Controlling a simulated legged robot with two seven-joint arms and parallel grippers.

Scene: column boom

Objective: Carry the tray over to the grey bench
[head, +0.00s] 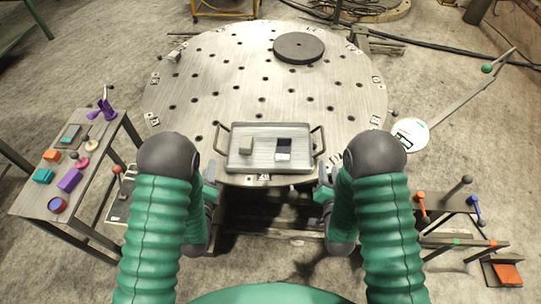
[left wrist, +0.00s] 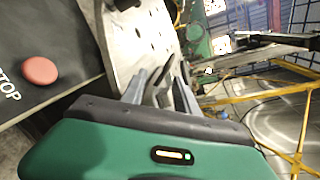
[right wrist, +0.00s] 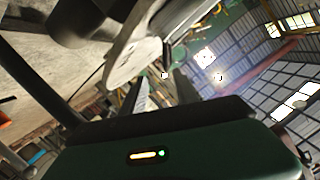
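A grey metal tray (head: 270,164) with a handle at each end lies on the near edge of the round perforated table (head: 215,75). It holds a beige block (head: 246,145) and a black-and-white block (head: 283,149). My left gripper (head: 211,172) is at the tray's left handle; its fingers stand apart in the left wrist view (left wrist: 162,88), with a dark bar near them. My right gripper (head: 325,177) is near the right handle; its fingers stand apart in the right wrist view (right wrist: 160,92). I cannot tell whether the handles lie between the fingers.
A grey-topped bench (head: 30,203) at left carries several small coloured items. A dark disc (head: 298,48) lies at the round table's back. A low dark bench (head: 445,203) with coloured tools stands at right. A pole with a white round base (head: 410,134) stands beside the round table.

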